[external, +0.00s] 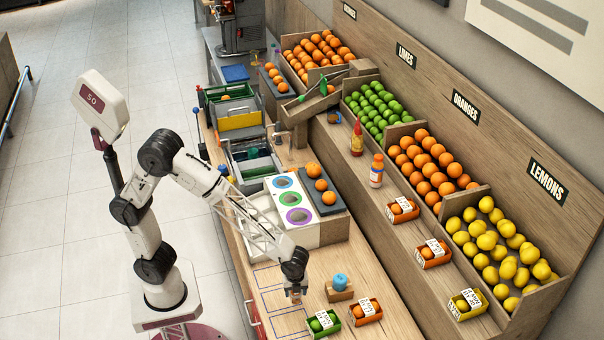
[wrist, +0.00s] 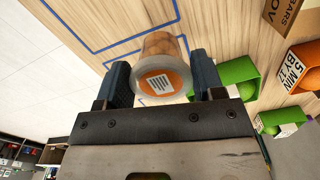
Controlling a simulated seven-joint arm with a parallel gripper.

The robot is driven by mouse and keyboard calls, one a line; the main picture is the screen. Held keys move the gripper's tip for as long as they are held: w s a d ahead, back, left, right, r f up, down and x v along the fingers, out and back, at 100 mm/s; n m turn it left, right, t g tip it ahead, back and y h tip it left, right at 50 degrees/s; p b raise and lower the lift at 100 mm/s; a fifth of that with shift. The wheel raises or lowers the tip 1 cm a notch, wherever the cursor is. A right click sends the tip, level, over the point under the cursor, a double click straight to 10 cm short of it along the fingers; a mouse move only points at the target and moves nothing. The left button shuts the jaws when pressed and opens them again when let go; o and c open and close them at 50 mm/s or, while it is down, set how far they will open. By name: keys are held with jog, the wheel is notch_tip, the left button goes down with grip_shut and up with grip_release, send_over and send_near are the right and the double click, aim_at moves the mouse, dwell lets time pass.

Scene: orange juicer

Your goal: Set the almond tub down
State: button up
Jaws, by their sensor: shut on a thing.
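The almond tub (wrist: 163,78) is a small, clear tub with brown contents and a round orange lid with a white label. In the wrist view it sits between the two dark fingers of my gripper (wrist: 160,66), which is shut on it. In the external view my gripper (external: 294,289) points down over the front of the wooden counter, and the tub is mostly hidden there. I cannot tell whether the tub's base touches the counter. Blue outlined boxes (external: 275,300) mark the counter beside and under the gripper.
A green box (external: 323,322) and an orange box (external: 365,311) of fruit stand just right of my gripper. A blue item (external: 340,281) on a wooden block is close behind them. A white panel with coloured rings (external: 290,200) stands farther back. The outlined counter area looks clear.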

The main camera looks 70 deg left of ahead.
jog(key=shift+w+d+f, duration=0.1)
jog(key=shift+w+d, duration=0.35)
jog(key=shift+w, duration=0.3)
jog(key=shift+w+d+f, duration=0.1)
jog(key=shift+w+d, duration=0.35)
jog(key=shift+w, duration=0.25)
jog(key=shift+f, duration=1.7)
jog(key=shift+f, duration=0.15)
jog(key=o, duration=1)
notch_tip(320, 180, up, 12)
jog(key=shift+r, duration=0.15)
